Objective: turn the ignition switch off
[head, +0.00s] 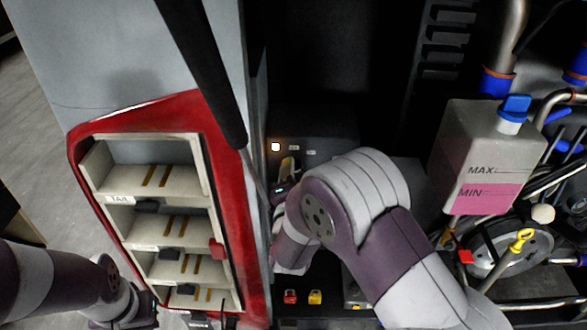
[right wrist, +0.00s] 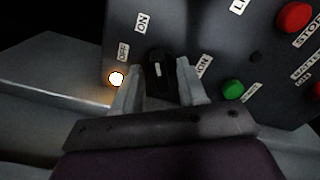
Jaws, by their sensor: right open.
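The ignition switch (right wrist: 157,66) is a black rotary knob with a small pale mark on a dark panel. In the right wrist view its handle stands roughly upright, nearer the ON label (right wrist: 143,22) than the OFF label (right wrist: 123,52). My right gripper (right wrist: 160,92) is open, with one finger on each side of the knob; I cannot tell whether they touch it. A lamp (right wrist: 116,78) beside the left finger glows; it also shows in the head view (head: 275,147). My left gripper (head: 140,312) is low at the left in the head view, its jaws unclear.
The panel also carries a green button (right wrist: 233,90) and a red stop button (right wrist: 294,17). A red-framed rack (head: 82,150) with shelves stands left. A coolant tank (head: 470,140) and pipes stand right. Red (head: 290,296) and yellow (head: 315,297) parts lie below my right arm.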

